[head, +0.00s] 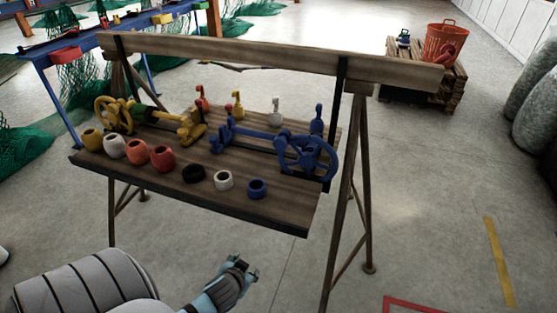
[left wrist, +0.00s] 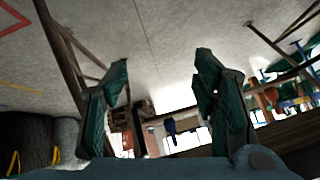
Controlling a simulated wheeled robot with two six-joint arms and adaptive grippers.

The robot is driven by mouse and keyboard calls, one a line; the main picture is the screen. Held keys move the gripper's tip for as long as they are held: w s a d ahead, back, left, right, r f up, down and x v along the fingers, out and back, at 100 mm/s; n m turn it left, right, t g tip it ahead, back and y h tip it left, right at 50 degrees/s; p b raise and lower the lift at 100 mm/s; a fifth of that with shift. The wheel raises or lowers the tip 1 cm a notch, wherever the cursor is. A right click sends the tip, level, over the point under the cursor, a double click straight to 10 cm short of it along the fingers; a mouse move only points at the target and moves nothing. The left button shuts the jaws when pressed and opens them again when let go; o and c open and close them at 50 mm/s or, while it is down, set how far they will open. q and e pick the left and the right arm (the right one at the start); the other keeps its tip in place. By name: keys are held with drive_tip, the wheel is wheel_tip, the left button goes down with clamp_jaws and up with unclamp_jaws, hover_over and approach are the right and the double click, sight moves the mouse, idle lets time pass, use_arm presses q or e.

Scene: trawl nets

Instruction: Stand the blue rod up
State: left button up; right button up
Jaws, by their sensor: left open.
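The blue rod (head: 253,132) appears to lie nearly level on the wooden bench, between a blue end piece at its left and a blue spoked wheel (head: 318,158) at its right. Whether rod and wheel are one piece I cannot tell. My left gripper (head: 245,265) is open and empty, low in front of the bench and apart from everything on it. Its two spread fingers also show in the left wrist view (left wrist: 162,62), with nothing clearly between them. My right gripper is not in view.
The bench top (head: 285,211) carries several coloured rings, including a blue ring (head: 257,189), along its front. A yellow wheel (head: 112,114) with its rod is at left, upright hooks behind. A wooden beam (head: 270,54) spans above. A trestle leg (head: 349,190) stands right.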

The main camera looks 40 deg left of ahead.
use_arm(q)
drive_tip(key=w+r+n+t+y+b, duration=0.1)
drive_tip(key=w+r+t, duration=0.15)
drive_tip(key=r, duration=0.65)
drive_tip(key=w+r+n+t+y+b, duration=0.1)
drive_tip(key=w+r+n+t, duration=0.15)
drive_tip(key=r, duration=0.75)
drive_tip(key=t, duration=0.5)
approach(279, 146)
drive_tip(key=shift+m, duration=0.55)
drive_tip(key=x, duration=1)
drive_tip(key=shift+w+a, duration=0.1)
drive_tip(key=shift+w, duration=0.3)
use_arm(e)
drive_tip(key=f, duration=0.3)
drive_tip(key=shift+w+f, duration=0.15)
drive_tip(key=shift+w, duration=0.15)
use_arm(q)
drive_tip(key=shift+c, duration=0.4)
clamp_jaws()
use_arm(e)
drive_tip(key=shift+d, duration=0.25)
